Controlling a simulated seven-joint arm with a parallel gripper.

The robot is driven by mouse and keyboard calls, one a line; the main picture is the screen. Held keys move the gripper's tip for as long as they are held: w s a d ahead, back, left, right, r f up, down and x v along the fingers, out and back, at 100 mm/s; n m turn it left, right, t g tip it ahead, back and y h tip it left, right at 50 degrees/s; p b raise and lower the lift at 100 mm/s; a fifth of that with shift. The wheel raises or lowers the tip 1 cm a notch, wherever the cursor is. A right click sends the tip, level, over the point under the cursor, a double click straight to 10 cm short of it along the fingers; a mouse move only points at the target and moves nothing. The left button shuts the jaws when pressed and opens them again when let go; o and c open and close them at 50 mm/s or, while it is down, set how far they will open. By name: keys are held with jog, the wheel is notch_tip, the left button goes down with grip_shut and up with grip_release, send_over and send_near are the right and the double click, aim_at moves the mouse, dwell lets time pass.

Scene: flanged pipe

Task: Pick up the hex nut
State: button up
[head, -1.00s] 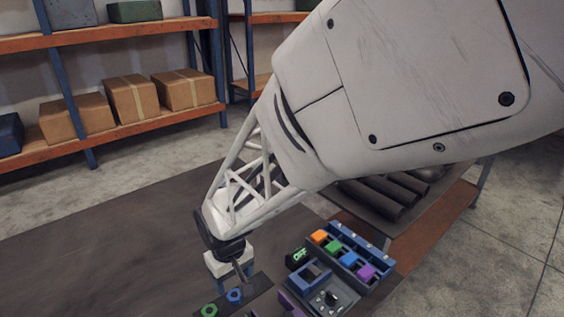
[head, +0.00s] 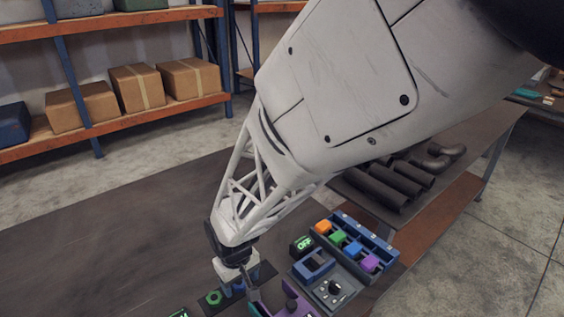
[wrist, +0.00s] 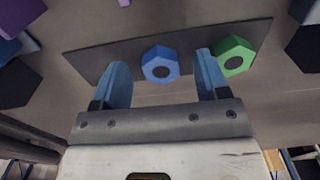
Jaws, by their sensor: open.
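A blue hex nut (wrist: 160,64) lies on a dark flat plate (wrist: 100,60) in the wrist view. My gripper (wrist: 161,72) is open, with one blue finger on each side of this nut and a visible gap to both. A green hex nut (wrist: 234,56) lies on the same plate, just right of the right finger. In the head view my gripper (head: 240,284) is low over the plate and mostly hides the blue nut. The green nut (head: 214,298) shows to its left there.
In the head view, an OFF display (head: 302,245), a dial panel (head: 333,290) and a blue rack (head: 368,240) with coloured blocks stand right of my gripper. A purple part (head: 292,307) is close by. The table (head: 100,240) is clear to the left.

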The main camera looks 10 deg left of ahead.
aim_at(240, 284)
jog(key=shift+f, duration=0.45)
jog(key=c, duration=1.1)
jog(key=shift+o, duration=0.2)
notch_tip(240, 284, up, 10)
jog(key=shift+r, duration=0.2)
dwell(0.7)
jog(key=shift+r, duration=1.3)
